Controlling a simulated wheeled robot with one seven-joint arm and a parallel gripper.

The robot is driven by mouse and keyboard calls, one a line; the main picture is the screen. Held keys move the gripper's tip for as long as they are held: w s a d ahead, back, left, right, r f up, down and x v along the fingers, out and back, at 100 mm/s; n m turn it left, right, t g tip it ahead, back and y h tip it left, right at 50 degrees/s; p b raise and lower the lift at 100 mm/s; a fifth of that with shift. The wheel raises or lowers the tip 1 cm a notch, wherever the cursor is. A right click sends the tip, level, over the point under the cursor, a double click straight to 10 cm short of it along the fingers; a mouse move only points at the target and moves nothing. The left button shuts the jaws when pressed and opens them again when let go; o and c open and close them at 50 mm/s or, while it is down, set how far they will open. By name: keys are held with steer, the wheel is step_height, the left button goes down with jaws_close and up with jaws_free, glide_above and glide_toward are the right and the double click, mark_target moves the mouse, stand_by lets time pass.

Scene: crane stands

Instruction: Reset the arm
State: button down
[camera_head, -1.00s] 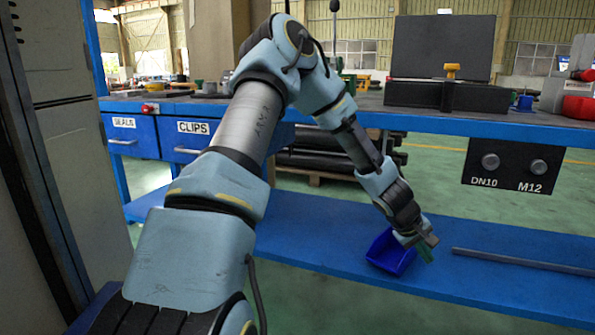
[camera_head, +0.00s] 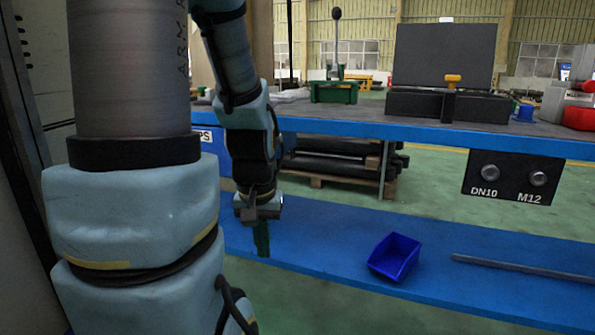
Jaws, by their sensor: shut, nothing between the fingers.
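My arm rises large on the left of the head view and bends down at its outer links. My gripper (camera_head: 261,238) hangs pointing down, in front of the left part of the blue lower shelf (camera_head: 330,235). It is shut, with nothing seen between its fingers. A blue open bin (camera_head: 395,257) sits on that shelf to the right, well apart from my gripper.
The workbench edge (camera_head: 420,138) runs across above the shelf, with a black case (camera_head: 445,60), a green tool (camera_head: 334,92) and a red item (camera_head: 580,117) on top. A grey rod (camera_head: 520,268) lies on the shelf at right. A grey cabinet stands at far left.

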step_height(320, 180, up, 27)
steer(key=p, duration=2.5)
steer(key=shift+d, duration=0.2)
